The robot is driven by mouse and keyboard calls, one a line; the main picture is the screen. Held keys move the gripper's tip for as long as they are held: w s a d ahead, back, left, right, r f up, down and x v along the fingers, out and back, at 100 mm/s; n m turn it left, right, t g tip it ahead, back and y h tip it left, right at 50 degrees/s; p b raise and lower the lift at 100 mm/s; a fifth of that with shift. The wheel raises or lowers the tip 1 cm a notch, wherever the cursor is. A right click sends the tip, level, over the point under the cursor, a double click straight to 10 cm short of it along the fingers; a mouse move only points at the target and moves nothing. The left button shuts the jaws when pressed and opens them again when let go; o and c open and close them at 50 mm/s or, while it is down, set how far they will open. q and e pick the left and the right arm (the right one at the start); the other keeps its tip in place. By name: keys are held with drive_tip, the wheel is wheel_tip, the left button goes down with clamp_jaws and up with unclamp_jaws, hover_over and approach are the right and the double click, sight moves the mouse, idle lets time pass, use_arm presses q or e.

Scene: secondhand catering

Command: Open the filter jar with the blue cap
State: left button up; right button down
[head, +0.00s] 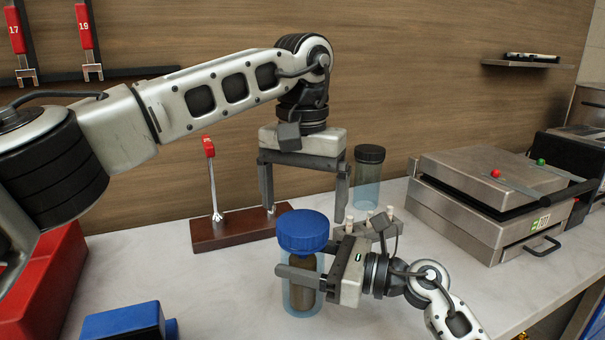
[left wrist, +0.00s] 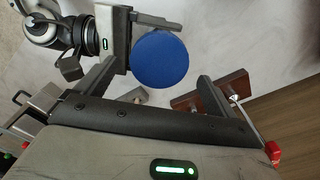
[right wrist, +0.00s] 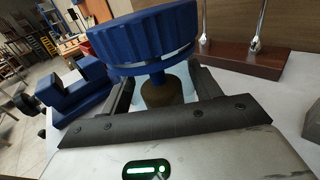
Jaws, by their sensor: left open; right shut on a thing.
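The filter jar (head: 303,298) stands upright on the counter, clear with a brown filling. Its blue cap (head: 302,229) sits on top; it also shows in the left wrist view (left wrist: 160,58) and the right wrist view (right wrist: 145,35). My right gripper (head: 310,264) is shut on the jar's body below the cap, from the right. My left gripper (head: 305,212) points down, open and empty, with its fingertips above and behind the cap. In the left wrist view the cap appears between the spread fingertips, with no contact visible.
A dark-capped jar (head: 368,178) stands behind. A wooden stand (head: 225,229) with a red-topped upright is behind the filter jar. A metal press (head: 485,200) is at right, a red bin (head: 45,285) and blue object (head: 122,322) at left. Some counter is clear at front right.

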sight(302, 222)
use_arm(q)
drive_tip(key=shift+f, duration=1.7)
